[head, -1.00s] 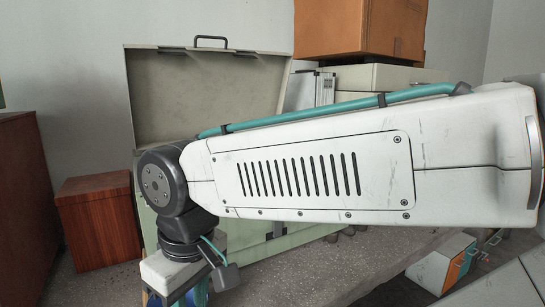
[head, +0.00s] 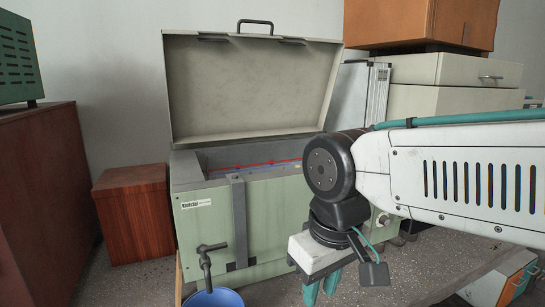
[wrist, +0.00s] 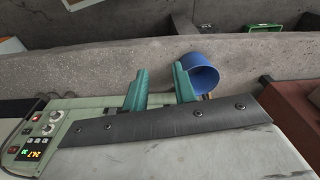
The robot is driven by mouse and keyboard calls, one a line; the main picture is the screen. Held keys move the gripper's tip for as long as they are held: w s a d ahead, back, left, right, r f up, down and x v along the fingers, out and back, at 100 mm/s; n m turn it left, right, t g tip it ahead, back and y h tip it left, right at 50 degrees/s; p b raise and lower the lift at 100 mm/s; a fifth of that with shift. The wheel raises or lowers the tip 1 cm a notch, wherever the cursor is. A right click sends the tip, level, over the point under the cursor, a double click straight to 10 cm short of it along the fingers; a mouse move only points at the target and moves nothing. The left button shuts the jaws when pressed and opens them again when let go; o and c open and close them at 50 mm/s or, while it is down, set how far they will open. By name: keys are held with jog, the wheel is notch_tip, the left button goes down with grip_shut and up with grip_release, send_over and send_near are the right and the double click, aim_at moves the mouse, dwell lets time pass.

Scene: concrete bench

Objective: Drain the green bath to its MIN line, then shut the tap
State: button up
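The green bath (head: 270,212) stands with its lid (head: 245,90) raised. Inside it, a red line (head: 240,166) runs along the far wall, with a bluish strip at the right; the MIN line and liquid level cannot be made out. A dark tap (head: 206,262) with a crossbar handle sticks out at the bath's front left. A blue bucket (head: 213,298) sits below the tap, partly cut off by the frame; it also shows in the wrist view (wrist: 203,74). My gripper (head: 322,290) is right of the tap, its teal fingers apart and empty, as the wrist view (wrist: 160,82) shows.
The bath's control panel (wrist: 35,138) has lit digits. A reddish-brown cabinet (head: 133,213) stands left of the bath. Cream drawers (head: 450,100) and an orange-brown box (head: 420,22) are at the back right. The space between my gripper and the tap looks clear.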

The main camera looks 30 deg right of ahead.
jog(key=o, duration=1)
jog(key=shift+w+a+f, duration=0.1)
jog(key=shift+a+f, duration=0.05)
jog(key=shift+f, duration=0.1)
jog(key=shift+o, duration=1)
jog(key=w+a+g, duration=0.2)
jog(key=w+a, duration=0.1)
jog(key=w, duration=0.9)
jog(key=shift+r, duration=0.25)
jog(key=m, duration=0.2)
send_near(214, 245)
jog(key=shift+s+f+t, duration=0.25)
jog(key=shift+s+t, duration=0.05)
jog(key=shift+s, duration=0.05)
notch_tip(214, 245, down, 7)
jog(key=shift+f, duration=0.15)
